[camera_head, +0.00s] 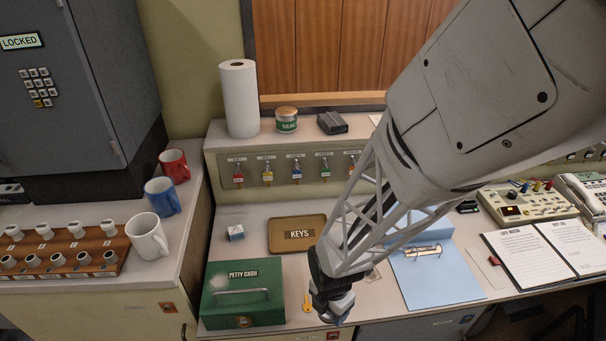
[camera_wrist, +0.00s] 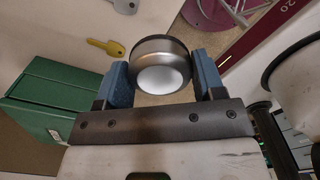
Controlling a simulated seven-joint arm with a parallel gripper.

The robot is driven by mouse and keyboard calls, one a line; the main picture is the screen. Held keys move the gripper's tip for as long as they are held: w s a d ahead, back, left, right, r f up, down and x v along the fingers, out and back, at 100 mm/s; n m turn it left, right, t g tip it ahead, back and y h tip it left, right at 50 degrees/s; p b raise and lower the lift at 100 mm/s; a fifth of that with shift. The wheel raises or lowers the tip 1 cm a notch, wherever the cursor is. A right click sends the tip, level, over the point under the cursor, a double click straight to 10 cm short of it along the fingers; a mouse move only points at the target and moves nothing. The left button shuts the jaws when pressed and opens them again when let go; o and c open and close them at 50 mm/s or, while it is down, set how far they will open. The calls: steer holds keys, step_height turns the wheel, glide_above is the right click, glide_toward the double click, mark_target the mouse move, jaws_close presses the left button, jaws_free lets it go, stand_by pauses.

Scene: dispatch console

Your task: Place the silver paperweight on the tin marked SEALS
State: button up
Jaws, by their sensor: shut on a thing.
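The silver paperweight (camera_wrist: 161,66) is round and shiny, and it sits between the two blue finger pads of my gripper (camera_wrist: 161,82) in the wrist view. My gripper is shut on it. In the head view my gripper (camera_head: 333,305) is low over the front of the desk, just right of the green petty cash box; the paperweight is hard to make out there. The tin marked SEALS (camera_head: 287,125) is a small green and white can with a tan lid, upright on the raised back shelf. It is well apart from my gripper, and nothing is on its lid.
A paper towel roll (camera_head: 240,98) stands left of the tin and a black device (camera_head: 332,123) right of it. The petty cash box (camera_head: 243,294), KEYS tray (camera_head: 297,247) and a yellow key (camera_head: 307,302) lie near my gripper. Mugs (camera_head: 147,236) stand at left.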

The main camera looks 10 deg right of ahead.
steer(key=w+a+r, duration=0.2)
steer(key=w+r, duration=1.4)
steer(key=w, duration=0.4)
steer(key=w+a+r+n, duration=0.1)
steer(key=w+r, duration=1.5)
steer(key=w, duration=0.4)
steer(key=shift+w+a+r+n, duration=0.2)
steer(key=shift+a+n, duration=0.1)
steer(key=shift+a, duration=0.05)
steer(key=shift+w, duration=0.1)
glide_above(286, 110)
steer(key=shift+f, duration=0.75)
steer(key=shift+f, duration=1.75)
steer(key=shift+f, duration=0.1)
